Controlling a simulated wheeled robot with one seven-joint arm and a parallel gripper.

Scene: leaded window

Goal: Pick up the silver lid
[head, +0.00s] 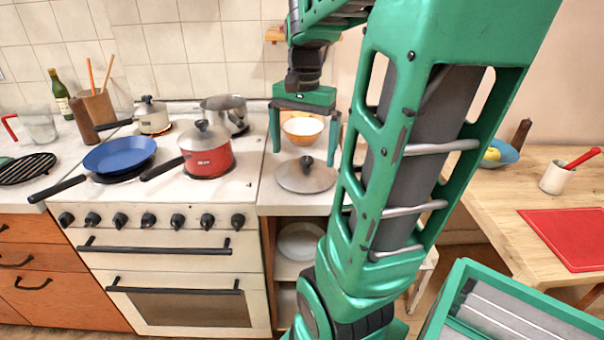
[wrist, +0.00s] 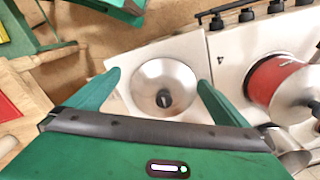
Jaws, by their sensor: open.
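The silver lid (head: 292,178) is a round metal disc with a black knob. It lies flat on the white counter just right of the stove. In the wrist view the silver lid (wrist: 164,77) shows between my two fingers, with its knob near the palm edge. My gripper (head: 306,145) is open and empty, pointing down above the counter behind the lid's knob. In the wrist view the fingertips of my gripper (wrist: 158,80) stand on either side of the lid, apart from it as far as I can tell.
An orange-and-white bowl (head: 303,130) stands behind the lid, seen between my fingers. Left on the stove are a red pot (head: 206,152), a blue pan (head: 120,155) and a steel pot (head: 226,112). A wooden table (head: 490,205) is at right.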

